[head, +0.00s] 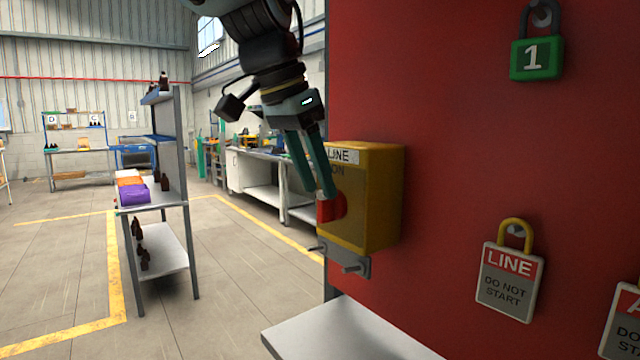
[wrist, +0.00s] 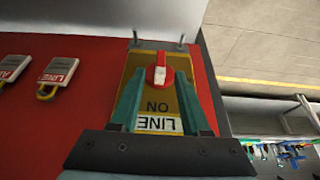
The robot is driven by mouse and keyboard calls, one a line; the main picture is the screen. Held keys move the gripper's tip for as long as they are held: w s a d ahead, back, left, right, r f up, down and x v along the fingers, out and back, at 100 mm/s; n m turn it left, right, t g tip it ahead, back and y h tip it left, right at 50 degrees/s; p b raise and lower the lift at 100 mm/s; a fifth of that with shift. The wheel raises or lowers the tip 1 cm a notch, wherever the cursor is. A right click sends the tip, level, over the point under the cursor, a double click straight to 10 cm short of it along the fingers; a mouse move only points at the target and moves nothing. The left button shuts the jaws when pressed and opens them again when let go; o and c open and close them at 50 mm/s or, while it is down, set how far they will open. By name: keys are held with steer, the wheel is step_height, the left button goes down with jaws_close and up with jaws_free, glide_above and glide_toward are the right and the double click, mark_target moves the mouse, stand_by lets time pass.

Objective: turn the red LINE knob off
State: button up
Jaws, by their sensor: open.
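The red LINE knob (head: 328,209) is on the front of a yellow box (head: 372,200) labelled LINE and ON, fixed to a red panel. In the wrist view the knob (wrist: 160,66) lies lengthwise along the box (wrist: 143,90), its pale mark toward the ON lettering. My gripper (head: 322,190) is at the box front, its teal fingers reaching down to the knob. In the wrist view my gripper (wrist: 160,76) is open, one finger on each side of the knob. Small gaps show there; contact at the tips is unclear. The fingers partly cover the knob in the head view.
A grey hasp (head: 345,262) with pegs sits below the box. A LINE tag padlock (head: 508,280) and a green padlock (head: 537,58) hang on the red panel (head: 450,130). A pale shelf (head: 340,335) juts out below. Open floor lies left, before a bottle rack (head: 160,205).

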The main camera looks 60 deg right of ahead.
mark_target(328, 206)
steer(key=shift+x, duration=1.15)
jaws_close()
